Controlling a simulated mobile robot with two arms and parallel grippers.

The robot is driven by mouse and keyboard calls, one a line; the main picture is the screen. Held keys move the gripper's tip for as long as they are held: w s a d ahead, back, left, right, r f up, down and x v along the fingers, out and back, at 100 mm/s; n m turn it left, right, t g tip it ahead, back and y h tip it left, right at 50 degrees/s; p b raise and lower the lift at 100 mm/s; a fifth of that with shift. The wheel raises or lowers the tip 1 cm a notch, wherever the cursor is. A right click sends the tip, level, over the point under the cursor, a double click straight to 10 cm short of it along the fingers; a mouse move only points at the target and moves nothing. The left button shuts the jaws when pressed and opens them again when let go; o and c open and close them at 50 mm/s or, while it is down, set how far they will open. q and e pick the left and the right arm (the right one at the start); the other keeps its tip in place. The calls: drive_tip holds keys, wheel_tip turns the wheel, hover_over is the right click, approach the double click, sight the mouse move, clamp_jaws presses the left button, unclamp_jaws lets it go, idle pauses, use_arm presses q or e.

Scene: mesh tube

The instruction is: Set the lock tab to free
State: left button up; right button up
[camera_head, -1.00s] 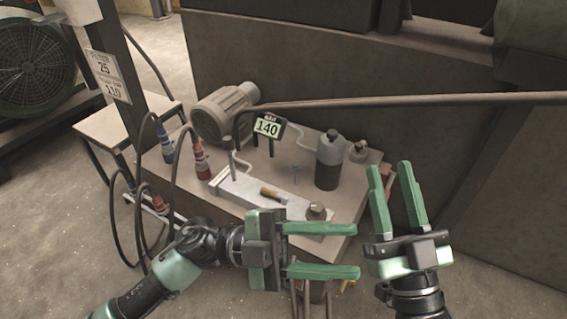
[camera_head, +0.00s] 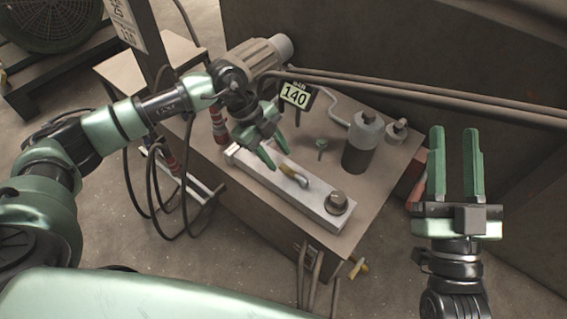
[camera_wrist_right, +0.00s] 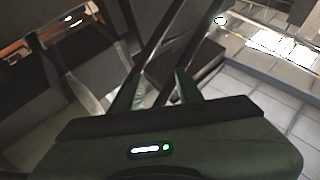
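A silver bar-shaped block (camera_head: 318,208) lies on the bench top. My right gripper (camera_head: 455,132) is open and empty to the right of the bench, pointing up in the picture. Its fingers also show in the right wrist view (camera_wrist_right: 155,90).
A motor (camera_head: 255,60), a dark grey cylinder (camera_head: 362,145) and a bolt head (camera_head: 337,201) are nearby. Long pipes (camera_head: 430,95) cross behind. Hoses hang left of the bench (camera_head: 385,190).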

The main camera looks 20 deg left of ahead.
sight(285, 167)
use_arm(q)
drive_tip(key=b+x, duration=0.1)
drive_tip(key=x, duration=0.3)
drive_tip(key=shift+r, duration=0.1)
clamp_jaws()
use_arm(e)
drive_tip(key=s+r+t, duration=0.1)
drive_tip(key=s+r, duration=0.1)
drive_tip(key=s+r+t+y, duration=0.1)
drive_tip(key=r+t, duration=0.1)
drive_tip(key=shift+s+d+r+t, duration=0.2)
drive_tip(key=shift+s+r+t, duration=0.1)
drive_tip(key=shift+s, duration=0.1)
idle(0.6)
